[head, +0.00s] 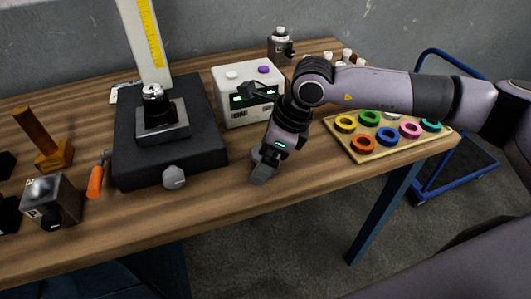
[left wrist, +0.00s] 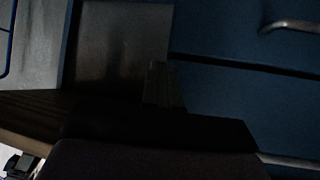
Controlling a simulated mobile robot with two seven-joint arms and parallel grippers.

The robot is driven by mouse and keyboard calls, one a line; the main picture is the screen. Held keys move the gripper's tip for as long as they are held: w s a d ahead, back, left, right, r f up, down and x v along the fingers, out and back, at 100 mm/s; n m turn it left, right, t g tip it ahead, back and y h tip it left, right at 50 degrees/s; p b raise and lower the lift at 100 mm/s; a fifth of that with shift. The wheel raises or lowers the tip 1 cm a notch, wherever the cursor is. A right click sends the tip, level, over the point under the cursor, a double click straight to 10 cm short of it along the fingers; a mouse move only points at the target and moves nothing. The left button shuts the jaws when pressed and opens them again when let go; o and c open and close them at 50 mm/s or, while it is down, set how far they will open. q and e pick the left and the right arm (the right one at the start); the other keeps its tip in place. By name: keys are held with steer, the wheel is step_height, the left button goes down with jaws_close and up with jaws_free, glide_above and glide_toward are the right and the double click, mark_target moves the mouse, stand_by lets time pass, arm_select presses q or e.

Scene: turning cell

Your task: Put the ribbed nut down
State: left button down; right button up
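I cannot make out a ribbed nut with certainty in either view. A small silver round piece (head: 153,92) sits on top of the metal block on the black stand (head: 135,175) in the head view; it is too small to tell whether it is ribbed. My right gripper (head: 262,168) points down over the front of the bench, right of the black stand. Its fingertips are seen from the side, and anything between them is hidden. My left gripper (left wrist: 165,85) is a dark shape before blue drawers in the left wrist view; its finger opening cannot be made out.
A white box (head: 240,112) with green displays stands behind my right gripper. A board of coloured rings (head: 372,152) lies to the right. An orange-handled tool (head: 96,180) and a metal block (head: 50,203) are at left. The bench front between stand and board is mostly clear.

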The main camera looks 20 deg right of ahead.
steer(key=shift+r+p, duration=0.3)
steer(key=shift+p, duration=0.05)
steer(key=b+v, duration=0.1)
steer(key=v, duration=1)
steer(key=shift+d+r, duration=0.2)
steer(key=shift+r, duration=0.1)
steer(key=shift+s, duration=0.15)
